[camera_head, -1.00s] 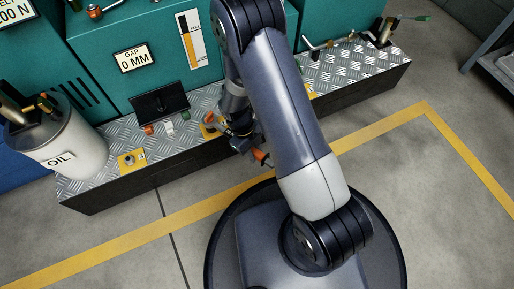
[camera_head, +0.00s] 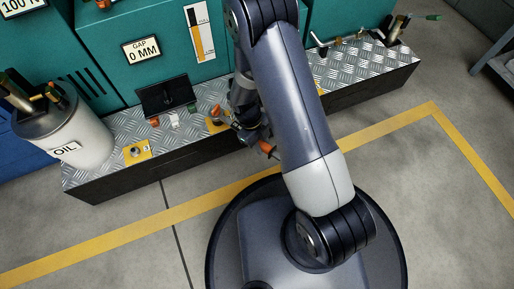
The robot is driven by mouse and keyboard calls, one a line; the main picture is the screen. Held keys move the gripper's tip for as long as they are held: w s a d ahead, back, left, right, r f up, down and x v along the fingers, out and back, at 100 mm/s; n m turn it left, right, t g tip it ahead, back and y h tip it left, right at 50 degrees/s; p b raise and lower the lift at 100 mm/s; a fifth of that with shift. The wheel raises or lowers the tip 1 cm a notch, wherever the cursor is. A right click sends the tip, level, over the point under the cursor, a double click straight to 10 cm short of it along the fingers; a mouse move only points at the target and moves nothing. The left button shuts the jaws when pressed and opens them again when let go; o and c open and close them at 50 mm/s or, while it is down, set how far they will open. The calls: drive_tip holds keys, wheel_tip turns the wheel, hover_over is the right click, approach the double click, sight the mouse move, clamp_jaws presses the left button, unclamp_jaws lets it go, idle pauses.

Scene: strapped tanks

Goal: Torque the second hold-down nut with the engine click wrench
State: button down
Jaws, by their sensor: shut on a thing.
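My gripper (camera_head: 257,136) is low over the front part of the tread-plate ledge, partly hidden by my own arm. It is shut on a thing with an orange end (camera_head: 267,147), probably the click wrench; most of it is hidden. A hold-down nut (camera_head: 137,151) sits on a yellow plate at the ledge's left, apart from the gripper. A second yellow plate (camera_head: 214,126) lies just left of the gripper, with an orange part (camera_head: 216,111) above it. I cannot make out a nut there or whether the wrench touches one.
A white OIL tank (camera_head: 82,140) stands at the ledge's left end. A dark panel (camera_head: 166,97) and small coloured items lie on the tread-plate ledge (camera_head: 110,170). The floor in front (camera_head: 110,215) is clear.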

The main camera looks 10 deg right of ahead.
drive_tip(key=shift+w+d, duration=0.2)
drive_tip(key=w+d+n, duration=0.2)
drive_tip(key=shift+w+d+t+h, duration=0.1)
drive_tip(key=shift+w+t+h, duration=0.2)
drive_tip(key=shift+w, duration=0.1)
idle(0.4)
drive_tip(key=w, duration=0.1)
drive_tip(key=w+d+n, duration=0.1)
drive_tip(key=w+n, duration=0.1)
drive_tip(key=shift+d+t, duration=0.3)
drive_tip(key=shift+d, duration=0.05)
drive_tip(key=shift+s+a+m, duration=0.4)
drive_tip(key=shift+s+a, duration=0.05)
drive_tip(key=shift+s, duration=0.35)
drive_tip(key=shift+s+a+m, duration=0.4)
drive_tip(key=shift+s, duration=0.4)
